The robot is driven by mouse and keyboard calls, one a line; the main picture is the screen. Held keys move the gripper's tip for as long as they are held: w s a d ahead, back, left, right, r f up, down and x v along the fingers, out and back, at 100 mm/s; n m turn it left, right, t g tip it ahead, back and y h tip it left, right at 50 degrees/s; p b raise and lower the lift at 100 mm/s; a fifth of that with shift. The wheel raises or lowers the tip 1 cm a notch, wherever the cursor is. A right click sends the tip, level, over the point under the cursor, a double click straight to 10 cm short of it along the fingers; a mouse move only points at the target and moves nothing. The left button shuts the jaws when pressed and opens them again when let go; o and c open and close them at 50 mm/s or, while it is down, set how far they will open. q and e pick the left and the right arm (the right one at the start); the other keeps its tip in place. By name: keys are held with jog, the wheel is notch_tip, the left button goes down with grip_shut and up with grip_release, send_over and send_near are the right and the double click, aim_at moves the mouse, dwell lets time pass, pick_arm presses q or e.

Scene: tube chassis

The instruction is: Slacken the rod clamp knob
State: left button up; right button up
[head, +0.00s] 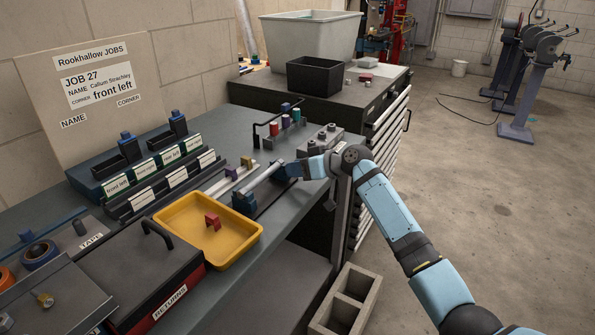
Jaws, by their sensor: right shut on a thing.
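My right gripper (283,171) reaches in from the right over the bench. It is shut at the far right end of a grey rod (263,177), on what appears to be the rod clamp knob. The fingers hide the knob, so its shape and turn cannot be seen. The rod lies slanted, with its near end at a dark blue block (244,204) beside the yellow tray. My left gripper is not in view.
The yellow tray (250,234) holds a red piece (212,221). Labelled racks (160,180) stand behind it. A grey block with studs (320,140) and a rack of coloured pieces (285,122) are close behind my gripper. A RETURNS box (150,265) is front left.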

jog(key=shift+s+n+t+h+b, duration=0.1)
jog(key=shift+n+t+h+b, duration=0.65)
jog(key=shift+n, duration=0.75)
jog(key=shift+t, duration=0.25)
jog(key=o, duration=0.9)
jog(key=p+v, duration=0.2)
jog(key=v, duration=1.1)
jog(key=shift+s+d+r, duration=0.1)
jog(key=shift+s+d, duration=0.05)
jog(key=shift+d, duration=0.15)
